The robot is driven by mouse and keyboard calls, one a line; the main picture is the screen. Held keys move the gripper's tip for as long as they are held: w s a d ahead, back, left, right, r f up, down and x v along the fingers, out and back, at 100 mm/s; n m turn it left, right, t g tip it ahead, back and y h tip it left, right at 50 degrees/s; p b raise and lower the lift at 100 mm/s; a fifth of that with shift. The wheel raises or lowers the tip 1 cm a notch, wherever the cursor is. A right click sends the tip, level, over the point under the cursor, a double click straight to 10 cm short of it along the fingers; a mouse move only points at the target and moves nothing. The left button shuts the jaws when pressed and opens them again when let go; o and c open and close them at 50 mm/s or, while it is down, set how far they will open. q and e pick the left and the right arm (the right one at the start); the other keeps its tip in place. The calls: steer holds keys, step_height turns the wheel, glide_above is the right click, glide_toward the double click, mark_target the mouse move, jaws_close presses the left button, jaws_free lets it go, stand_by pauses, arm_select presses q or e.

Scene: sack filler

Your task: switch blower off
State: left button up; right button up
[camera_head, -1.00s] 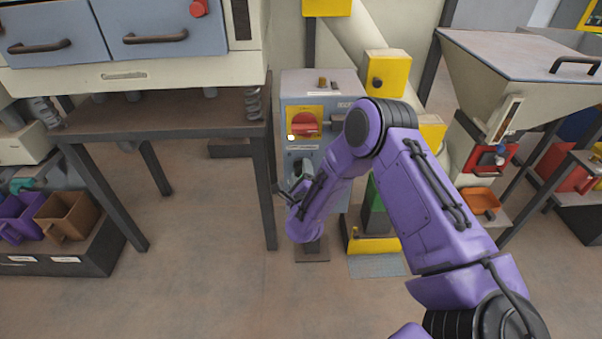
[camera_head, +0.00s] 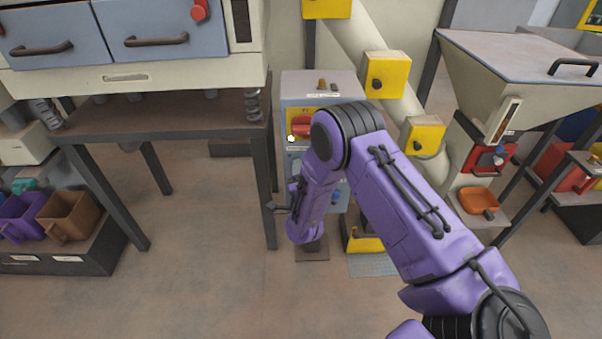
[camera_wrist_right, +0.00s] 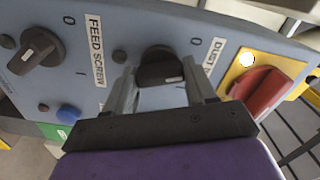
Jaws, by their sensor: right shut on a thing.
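The grey control panel (camera_head: 312,92) stands in the middle of the head view, mostly covered by my right arm. In the right wrist view my right gripper (camera_wrist_right: 160,78) is shut on a black rotary knob (camera_wrist_right: 158,62), one finger on each side. A white label beginning "DUST" (camera_wrist_right: 213,60) sits beside this knob, partly hidden by a finger; no blower label is readable. The marks 0 and 1 show near the knob. Its white line shows on the side near the 1. In the head view the right gripper's tips are hidden behind my arm. My left gripper is out of view.
A second black knob (camera_wrist_right: 38,55) sits beside the FEED SCREW label (camera_wrist_right: 95,48). A red switch (camera_wrist_right: 262,92) on a yellow plate is close on the other side. A blue button (camera_wrist_right: 68,112) is nearby. A dark table (camera_head: 180,120) stands left of the panel.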

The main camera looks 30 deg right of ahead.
steer(key=shift+n, duration=1.9)
steer(key=o, duration=1)
steer(key=shift+o, duration=0.2)
steer(key=v, duration=1)
steer(key=shift+s, duration=0.25)
steer(key=shift+a, duration=0.1)
